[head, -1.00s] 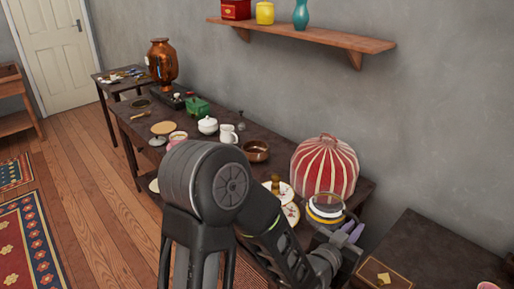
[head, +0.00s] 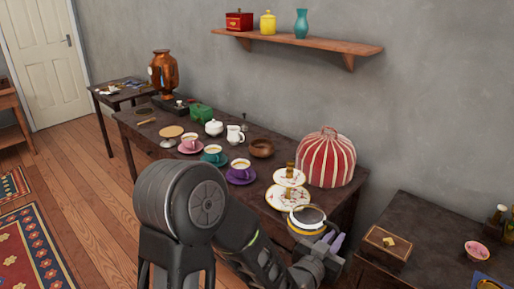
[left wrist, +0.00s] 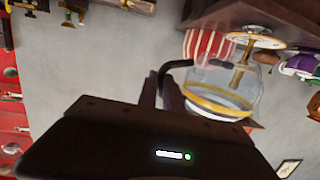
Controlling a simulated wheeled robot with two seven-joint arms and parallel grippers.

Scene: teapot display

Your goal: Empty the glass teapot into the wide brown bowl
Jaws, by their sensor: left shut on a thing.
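The glass teapot (head: 307,224) is clear, with a yellow-amber band low on its body. My left gripper (head: 332,241) is shut on its dark handle and holds it at the table's near right end, below the striped cover in the picture. In the left wrist view the teapot (left wrist: 225,88) is close beside the gripper fingers (left wrist: 165,92), its black handle between them. I cannot tell its exact tilt. The wide brown bowl (head: 261,148) stands on the dark table (head: 262,182), up and left of the teapot, well apart from it. My right gripper is not in view.
A red striped cover (head: 325,158) stands right of the bowl, and a tiered plate stand (head: 289,190) is between bowl and teapot. Cups on saucers, including a purple one (head: 240,174), line the front. A white jug (head: 235,135) is left of the bowl.

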